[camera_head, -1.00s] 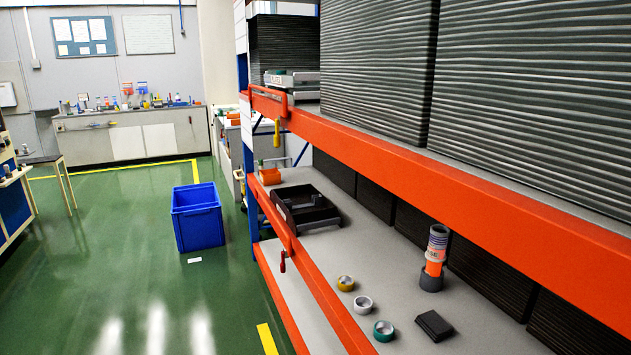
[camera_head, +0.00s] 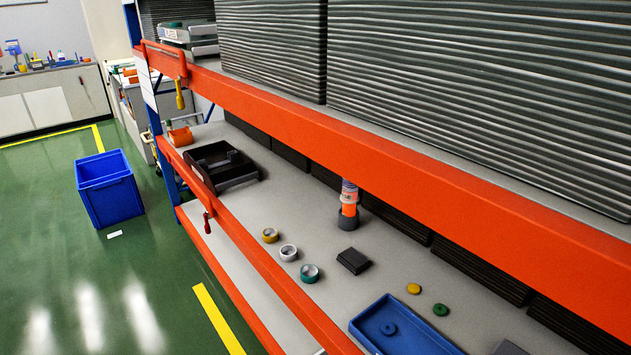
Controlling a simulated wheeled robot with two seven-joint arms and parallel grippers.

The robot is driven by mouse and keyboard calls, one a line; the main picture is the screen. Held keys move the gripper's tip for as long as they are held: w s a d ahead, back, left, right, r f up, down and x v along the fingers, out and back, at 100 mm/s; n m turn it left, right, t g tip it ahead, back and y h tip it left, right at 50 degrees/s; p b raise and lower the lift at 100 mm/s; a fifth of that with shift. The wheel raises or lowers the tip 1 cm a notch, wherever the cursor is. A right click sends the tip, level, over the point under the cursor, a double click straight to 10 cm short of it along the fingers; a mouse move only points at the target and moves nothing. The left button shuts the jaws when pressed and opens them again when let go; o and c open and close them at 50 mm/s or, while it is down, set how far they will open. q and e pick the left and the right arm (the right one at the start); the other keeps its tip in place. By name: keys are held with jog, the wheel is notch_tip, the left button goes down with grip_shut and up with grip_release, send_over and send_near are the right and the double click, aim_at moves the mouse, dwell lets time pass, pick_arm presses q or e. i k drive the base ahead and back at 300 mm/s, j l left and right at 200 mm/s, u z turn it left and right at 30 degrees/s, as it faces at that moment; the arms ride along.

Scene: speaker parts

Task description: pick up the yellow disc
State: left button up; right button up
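A small flat yellow disc (camera_head: 414,288) lies on the grey lower shelf (camera_head: 285,205), behind the blue tray and left of a small green disc (camera_head: 440,309). A yellow ring-shaped roll (camera_head: 270,235) also lies on the shelf, farther left, in a row with a white roll (camera_head: 288,252) and a teal roll (camera_head: 309,273). Neither of my grippers can be made out in the view.
A blue tray (camera_head: 437,345) holding a blue disc (camera_head: 388,328) stands near the shelf's front. A black block (camera_head: 352,261), an orange-and-grey cylinder stack (camera_head: 348,205) and a black divided tray (camera_head: 232,178) share the shelf. Orange beams (camera_head: 262,268) run along the rack. A blue bin (camera_head: 110,190) stands on the floor.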

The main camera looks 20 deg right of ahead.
aim_at(413, 288)
jog(key=z, duration=1.15)
